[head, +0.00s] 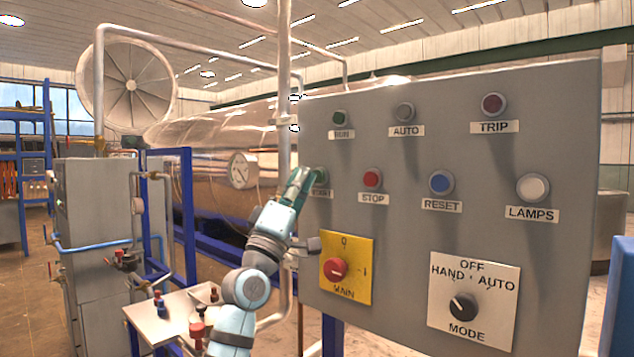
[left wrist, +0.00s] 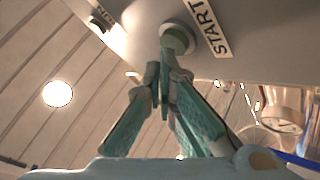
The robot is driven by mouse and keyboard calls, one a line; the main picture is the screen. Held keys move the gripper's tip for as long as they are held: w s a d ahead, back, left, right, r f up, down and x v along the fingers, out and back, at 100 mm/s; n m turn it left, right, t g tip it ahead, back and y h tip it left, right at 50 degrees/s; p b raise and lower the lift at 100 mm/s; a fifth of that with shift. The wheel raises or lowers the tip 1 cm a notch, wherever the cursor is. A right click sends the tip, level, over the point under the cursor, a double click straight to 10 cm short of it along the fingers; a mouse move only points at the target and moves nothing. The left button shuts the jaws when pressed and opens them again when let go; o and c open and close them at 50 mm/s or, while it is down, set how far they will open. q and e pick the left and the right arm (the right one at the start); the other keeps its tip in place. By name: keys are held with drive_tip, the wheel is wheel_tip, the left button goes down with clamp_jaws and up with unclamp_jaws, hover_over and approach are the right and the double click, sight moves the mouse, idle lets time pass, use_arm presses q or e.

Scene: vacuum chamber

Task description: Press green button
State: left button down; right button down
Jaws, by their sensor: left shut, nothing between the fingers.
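The green START button (head: 321,176) sits in a grey ring at the left of the panel's lower row. Its START label is partly covered by my left gripper in the head view. My left gripper (head: 304,178) is shut and empty, its fingertips right beside the button. In the left wrist view the closed fingertips (left wrist: 164,72) point up toward the green button (left wrist: 177,40), just below it in the picture. I cannot tell whether they touch it. My right gripper is in neither view.
The grey panel (head: 400,235) also carries a dark green RUN lamp (head: 340,118), a red STOP button (head: 372,178), a blue RESET button (head: 441,182), a red MAIN switch (head: 336,269) and a black MODE knob (head: 463,306). A vertical pipe (head: 285,100) stands left of the panel.

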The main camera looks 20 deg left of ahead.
use_arm(q)
drive_tip(key=shift+w+d+y+b, duration=0.1)
drive_tip(key=shift+w+y+b, duration=0.25)
drive_tip(key=shift+b, duration=0.55)
idle(0.8)
drive_tip(key=shift+r, duration=0.1)
drive_tip(key=p, duration=0.1)
drive_tip(key=s+p, duration=0.1)
drive_tip(key=p, duration=0.1)
drive_tip(key=shift+s+a, duration=0.2)
drive_tip(key=shift+s, duration=0.05)
idle(0.4)
